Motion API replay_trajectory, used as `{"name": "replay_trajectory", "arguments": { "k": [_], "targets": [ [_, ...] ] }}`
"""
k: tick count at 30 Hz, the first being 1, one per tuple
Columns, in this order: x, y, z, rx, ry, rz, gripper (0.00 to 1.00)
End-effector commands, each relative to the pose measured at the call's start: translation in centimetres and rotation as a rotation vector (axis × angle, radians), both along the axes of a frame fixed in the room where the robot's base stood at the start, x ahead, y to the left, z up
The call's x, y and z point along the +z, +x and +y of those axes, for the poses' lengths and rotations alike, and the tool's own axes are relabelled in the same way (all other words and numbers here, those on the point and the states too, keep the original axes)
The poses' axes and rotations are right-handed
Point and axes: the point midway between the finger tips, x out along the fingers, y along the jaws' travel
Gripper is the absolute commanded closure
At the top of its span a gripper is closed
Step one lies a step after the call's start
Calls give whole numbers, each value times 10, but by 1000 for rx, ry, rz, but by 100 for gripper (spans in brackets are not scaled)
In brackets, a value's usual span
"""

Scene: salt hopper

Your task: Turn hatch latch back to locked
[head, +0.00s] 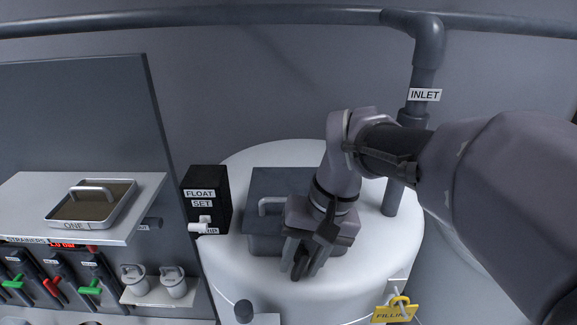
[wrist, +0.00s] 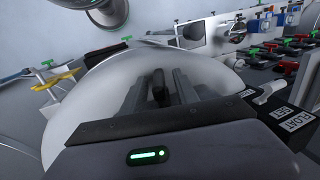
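The grey hatch (head: 262,187) with its light bar handle (head: 283,203) sits on top of the white tank (head: 235,275) in the head view. My gripper (head: 302,266) points down at the hatch's front edge. In the wrist view my gripper's two grey fingers (wrist: 161,92) stand apart, with a dark upright piece (wrist: 160,90) between them. This piece may be the latch, but I cannot tell whether the fingers press on it. The latch's position cannot be read because my gripper covers that area.
A black FLOAT SET box (head: 206,192) with a white lever stands left of the hatch. The INLET pipe (head: 418,108) rises behind at the right. A yellow FILLING tag (head: 394,312) hangs on the tank's front right. A shelf with a tray (head: 130,207) is at left.

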Motion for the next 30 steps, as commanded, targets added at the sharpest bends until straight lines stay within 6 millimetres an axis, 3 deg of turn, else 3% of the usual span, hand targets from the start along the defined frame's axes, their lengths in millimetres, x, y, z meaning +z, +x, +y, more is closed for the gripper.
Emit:
{"name": "replay_trajectory", "arguments": {
  "k": [9, 15, 30],
  "targets": [
    [-4, 0, 1, 0, 0, 1, 64],
    [-3, 0, 1, 0, 0, 0, 100],
    [-5, 1, -1, -4, 103, -6, 100]
  ]
}}
